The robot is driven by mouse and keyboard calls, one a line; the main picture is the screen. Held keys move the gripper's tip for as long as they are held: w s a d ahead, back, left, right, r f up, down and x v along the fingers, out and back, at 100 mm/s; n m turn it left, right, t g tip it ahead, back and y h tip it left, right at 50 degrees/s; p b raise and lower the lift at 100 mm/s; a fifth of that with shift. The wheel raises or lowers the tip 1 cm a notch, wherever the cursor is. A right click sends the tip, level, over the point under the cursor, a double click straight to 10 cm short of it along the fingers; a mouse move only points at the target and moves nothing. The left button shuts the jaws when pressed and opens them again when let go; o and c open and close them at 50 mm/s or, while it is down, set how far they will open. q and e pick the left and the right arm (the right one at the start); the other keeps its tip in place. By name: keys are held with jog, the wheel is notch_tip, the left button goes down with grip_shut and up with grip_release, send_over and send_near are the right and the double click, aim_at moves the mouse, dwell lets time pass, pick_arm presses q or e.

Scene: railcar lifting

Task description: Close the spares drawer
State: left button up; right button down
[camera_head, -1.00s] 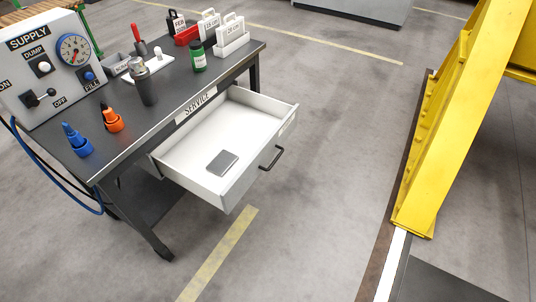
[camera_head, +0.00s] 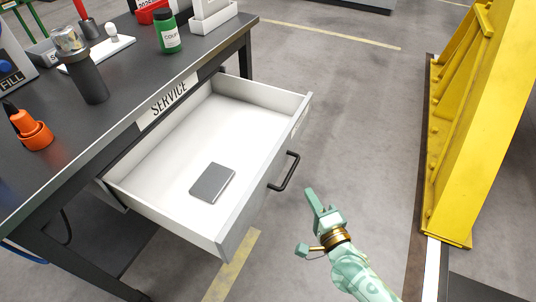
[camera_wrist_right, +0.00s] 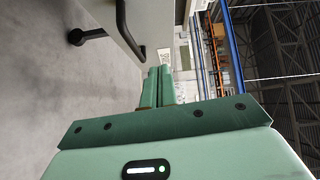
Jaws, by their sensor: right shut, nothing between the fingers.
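The white spares drawer (camera_head: 221,240) stands pulled out from under the dark service table in the head view. A flat grey box (camera_head: 212,183) lies on its floor. The drawer's black bar handle (camera_head: 285,172) is on its front. My right gripper (camera_head: 317,202) is shut and empty, a little to the right of the handle and apart from it. In the right wrist view its green fingers (camera_wrist_right: 155,87) are together, with the drawer front (camera_wrist_right: 148,15) and the handle (camera_wrist_right: 122,22) beyond them. My left gripper is not in view.
The table top (camera_head: 125,112) holds a green bottle (camera_head: 167,32), a dark cylinder with a clear top (camera_head: 85,75) and an orange nozzle (camera_head: 32,130). A yellow steel frame (camera_head: 465,150) stands at the right. Grey floor lies open between.

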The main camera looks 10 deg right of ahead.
jog(key=m, duration=0.1)
jog(key=b, duration=0.4)
send_near(280, 153)
jog(key=w+d, duration=0.2)
jog(key=w, duration=0.2)
jog(key=shift+w+a+f, duration=0.2)
jog(key=shift+w+a, duration=0.05)
jog(key=shift+a, duration=0.2)
jog(key=shift+w+a+f, duration=0.2)
jog(key=shift+w+a, duration=0.1)
jog(key=shift+a, duration=0.2)
jog(key=shift+w+a, duration=0.2)
jog(key=shift+a, duration=0.1)
jog(key=shift+w+a, duration=0.15)
jog(key=shift+r, duration=0.1)
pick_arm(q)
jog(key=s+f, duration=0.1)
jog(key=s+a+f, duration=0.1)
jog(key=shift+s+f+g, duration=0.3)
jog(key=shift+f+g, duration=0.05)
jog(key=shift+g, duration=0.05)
